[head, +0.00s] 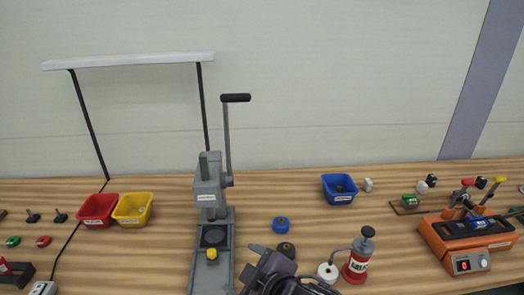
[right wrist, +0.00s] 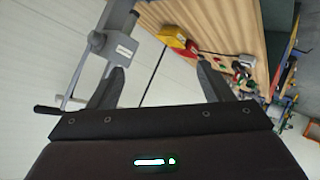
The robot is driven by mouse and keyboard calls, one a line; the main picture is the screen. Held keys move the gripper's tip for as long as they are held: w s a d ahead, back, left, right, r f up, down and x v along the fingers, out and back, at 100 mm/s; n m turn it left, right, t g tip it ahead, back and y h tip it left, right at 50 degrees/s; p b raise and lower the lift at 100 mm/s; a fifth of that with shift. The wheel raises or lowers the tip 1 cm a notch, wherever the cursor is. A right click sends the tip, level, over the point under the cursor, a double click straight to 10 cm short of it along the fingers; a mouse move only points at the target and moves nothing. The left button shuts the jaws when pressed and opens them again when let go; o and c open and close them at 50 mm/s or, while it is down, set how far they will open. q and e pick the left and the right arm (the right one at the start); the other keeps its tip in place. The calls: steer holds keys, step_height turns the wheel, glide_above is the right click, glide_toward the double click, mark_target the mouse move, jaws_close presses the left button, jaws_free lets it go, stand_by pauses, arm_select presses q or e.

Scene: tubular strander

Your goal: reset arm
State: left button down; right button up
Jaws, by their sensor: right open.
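My right gripper (head: 253,262) comes in at the bottom middle of the head view, just right of the grey lever press (head: 213,225). In the right wrist view my right gripper (right wrist: 160,67) has its two dark fingers spread apart with nothing between them. The press's upright lever with a black grip also shows at the left of that view. The right gripper appears above the bench; whether it touches anything there cannot be told. My left gripper is in neither view.
The wooden bench (head: 170,240) holds a red bin (head: 97,221), a yellow bin (head: 122,220), a blue bin (head: 340,202), a blue round part (head: 281,225), a red dispenser (head: 355,268) and an orange machine (head: 433,243). A lamp frame (head: 130,61) stands behind. Bench right of the blue bin is partly clear.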

steer(key=s+d+f+m+g+h, duration=0.2)
steer(key=s+d+f+m, duration=0.25)
steer(key=d, duration=0.35)
steer(key=s+d+f+m+g+h, duration=0.25)
steer(key=s+d+f, duration=0.2)
steer(key=d, duration=0.25)
steer(key=s+d+f+m+g+h, duration=0.25)
steer(key=d+f+m, duration=0.25)
steer(key=d, duration=0.3)
step_height(320, 180, down, 32)
steer(key=s+r+b, duration=0.1)
steer(key=s+b, duration=0.1)
steer(key=b, duration=0.1)
steer(key=s+d+f+g+b, duration=0.1)
steer(key=s+d+f+b, duration=0.1)
steer(key=s+f, duration=1.8)
step_height(320, 180, down, 2)
steer(key=shift+d+f+n+g, duration=0.15)
steer(key=shift+d+n+g, duration=0.2)
steer(key=shift+d, duration=0.3)
